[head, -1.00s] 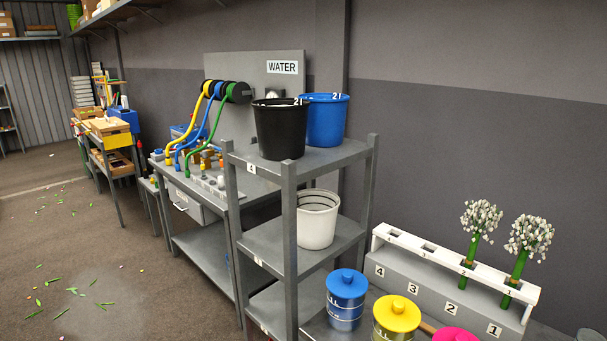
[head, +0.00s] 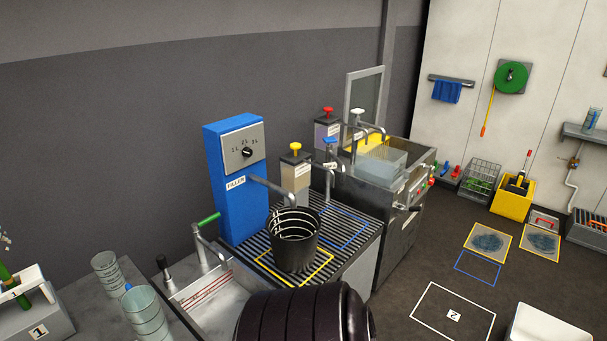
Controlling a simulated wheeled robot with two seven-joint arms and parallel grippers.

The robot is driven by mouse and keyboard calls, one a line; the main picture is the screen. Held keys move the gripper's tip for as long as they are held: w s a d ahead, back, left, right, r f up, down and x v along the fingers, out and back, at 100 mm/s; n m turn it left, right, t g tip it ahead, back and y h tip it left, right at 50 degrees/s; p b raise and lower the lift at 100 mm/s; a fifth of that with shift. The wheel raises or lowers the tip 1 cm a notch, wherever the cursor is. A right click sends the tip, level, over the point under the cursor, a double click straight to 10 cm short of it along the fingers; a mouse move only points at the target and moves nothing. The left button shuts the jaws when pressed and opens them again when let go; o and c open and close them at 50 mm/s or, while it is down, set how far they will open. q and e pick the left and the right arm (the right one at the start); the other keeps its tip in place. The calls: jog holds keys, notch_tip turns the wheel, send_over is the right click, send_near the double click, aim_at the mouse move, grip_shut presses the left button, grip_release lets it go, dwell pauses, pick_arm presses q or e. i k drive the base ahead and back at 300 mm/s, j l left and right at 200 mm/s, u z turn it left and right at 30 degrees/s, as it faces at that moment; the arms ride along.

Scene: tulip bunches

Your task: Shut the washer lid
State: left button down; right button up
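What looks like the washer is a steel cabinet (head: 397,240) against the wall, right of centre in the head view. A grey-framed panel (head: 365,98) stands upright at its back and looks like its lid, raised. A pale translucent bin (head: 380,168) and something yellow (head: 373,142) show at its open top. A dark handle (head: 407,207) sticks out at its front. Neither of my grippers is in view.
A black bucket (head: 292,240) stands on the slatted grate (head: 335,262) under the blue filler's (head: 234,180) spout. Taps with red, blue, white and yellow tops stand beside the washer. Floor right of the washer is partly clear, with marked squares and a yellow bin (head: 512,198).

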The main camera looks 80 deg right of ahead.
aim_at(345, 142)
jog(key=z, duration=3.3)
jog(key=i+l+u, duration=0.4)
jog(key=i+l, duration=0.3)
jog(key=i+l+u, duration=0.35)
jog(key=i+l, duration=0.25)
jog(key=l, duration=0.15)
jog(key=i+l+u, duration=0.35)
jog(key=i+l, duration=0.15)
jog(key=l, duration=0.4)
jog(key=i+l+u, duration=0.35)
jog(key=l, duration=0.65)
jog(key=i+l+u, duration=0.3)
jog(key=l, duration=0.8)
jog(key=i+l+u, duration=0.1)
jog(key=l+u, duration=0.25)
jog(key=l, duration=0.8)
jog(key=l+u, duration=0.35)
jog(key=l, duration=0.8)
